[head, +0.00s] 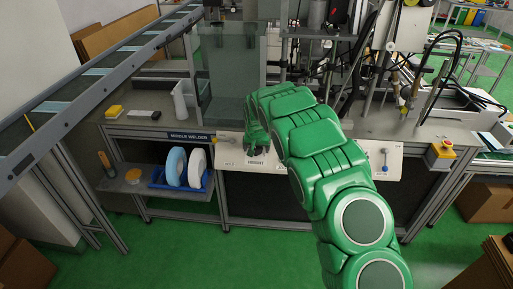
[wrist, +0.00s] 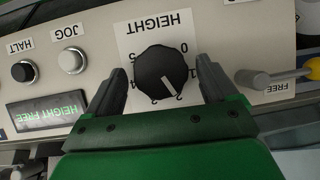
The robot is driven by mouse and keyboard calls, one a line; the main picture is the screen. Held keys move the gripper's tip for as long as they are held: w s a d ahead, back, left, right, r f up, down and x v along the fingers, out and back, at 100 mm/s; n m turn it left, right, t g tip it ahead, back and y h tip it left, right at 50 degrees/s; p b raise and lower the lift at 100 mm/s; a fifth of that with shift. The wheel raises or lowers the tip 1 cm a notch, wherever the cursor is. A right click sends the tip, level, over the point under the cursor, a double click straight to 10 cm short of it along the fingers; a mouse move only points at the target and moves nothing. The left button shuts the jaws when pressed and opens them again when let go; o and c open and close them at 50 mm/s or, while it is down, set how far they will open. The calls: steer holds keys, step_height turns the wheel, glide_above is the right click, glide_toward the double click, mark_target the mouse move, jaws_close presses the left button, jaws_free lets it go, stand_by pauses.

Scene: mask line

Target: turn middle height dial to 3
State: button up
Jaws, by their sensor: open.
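The black height dial (wrist: 161,72) sits on a white plate marked HEIGHT, which appears upside down in the wrist view. Its white pointer line points down and slightly right in that view, close to the 2 mark; the lower numerals are partly hidden. My gripper (wrist: 164,78) is open, with one dark finger on each side of the dial and a visible gap on both sides. In the head view my green gripper (head: 257,143) is at the control panel just above the HEIGHT label (head: 256,162), and the dial is hidden there.
In the wrist view, a black HALT button (wrist: 24,71), a white JOG button (wrist: 72,61) and a HEIGHT FREE display (wrist: 47,113) lie left. A grey lever (wrist: 262,78) marked FREE lies right. A clear-walled machine (head: 229,85) stands behind the panel.

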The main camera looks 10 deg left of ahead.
steer(key=c, duration=1.1)
steer(key=shift+o, duration=0.2)
steer(key=m+y, duration=0.2)
steer(key=m, duration=0.1)
steer(key=shift+d+m+t, duration=0.15)
steer(key=shift+m+t, duration=0.15)
steer(key=shift+s+d+f+m+t+y, duration=0.1)
steer(key=shift+m+t+y, duration=0.25)
steer(key=shift+m, duration=0.55)
steer(key=shift+d+f+m+t+y, duration=0.15)
steer(key=shift+m+y, duration=0.4)
steer(key=shift+m, duration=0.85)
steer(key=o, duration=1.1)
steer(key=shift+c, duration=0.2)
